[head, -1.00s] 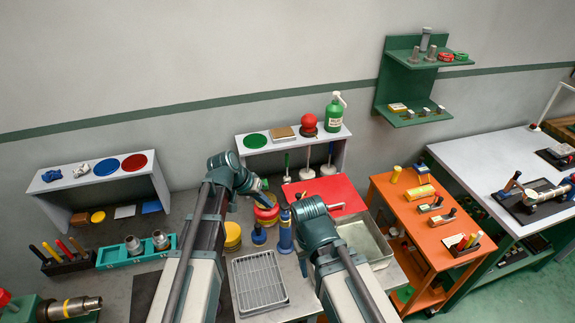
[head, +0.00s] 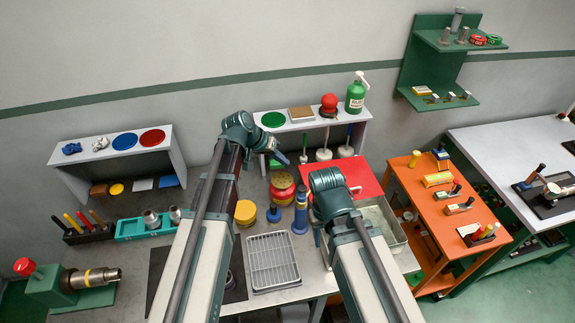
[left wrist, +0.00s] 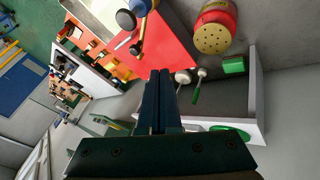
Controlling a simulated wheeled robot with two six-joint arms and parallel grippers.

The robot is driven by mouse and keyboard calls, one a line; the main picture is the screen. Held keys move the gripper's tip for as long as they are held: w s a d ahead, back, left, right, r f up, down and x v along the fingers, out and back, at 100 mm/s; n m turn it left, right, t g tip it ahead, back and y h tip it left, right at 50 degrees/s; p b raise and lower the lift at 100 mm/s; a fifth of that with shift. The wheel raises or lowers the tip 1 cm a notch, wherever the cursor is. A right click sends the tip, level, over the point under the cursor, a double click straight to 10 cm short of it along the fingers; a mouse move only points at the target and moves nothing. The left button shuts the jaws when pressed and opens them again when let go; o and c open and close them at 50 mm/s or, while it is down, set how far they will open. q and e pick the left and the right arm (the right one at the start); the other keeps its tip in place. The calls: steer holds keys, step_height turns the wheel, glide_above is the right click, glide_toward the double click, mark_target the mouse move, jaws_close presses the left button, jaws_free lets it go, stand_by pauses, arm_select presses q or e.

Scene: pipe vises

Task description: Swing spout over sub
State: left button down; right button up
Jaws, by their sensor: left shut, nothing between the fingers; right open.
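A swing spout cannot be made out for certain in the head view. A blue pump-like cylinder (head: 300,215) stands upright on the bench, with a smaller blue piece (head: 274,213) beside it. A red can with a yellow perforated top (head: 282,188) stands behind them; it also shows in the left wrist view (left wrist: 213,36). My left gripper (head: 285,160) is shut and empty, above and behind the red can, apart from it. Its shut fingers show in the left wrist view (left wrist: 157,90). My right gripper (head: 318,235) hangs low right of the blue cylinder; its fingers are mostly hidden behind its wrist.
A grey wire tray (head: 273,262) lies between my arms. A red mat (head: 352,172) and a metal basin (head: 385,230) are right of centre. An orange cart (head: 415,185) stands to the right.

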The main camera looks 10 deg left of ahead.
arm_select(q)
steer(key=w+d+f+b, duration=0.1)
steer(key=d+f+b, duration=0.5)
steer(key=d+f, duration=0.1)
steer(key=shift+w+d, duration=0.3)
steer(key=shift+d, duration=0.05)
steer(key=shift+f, duration=0.1)
steer(key=shift+d, duration=0.1)
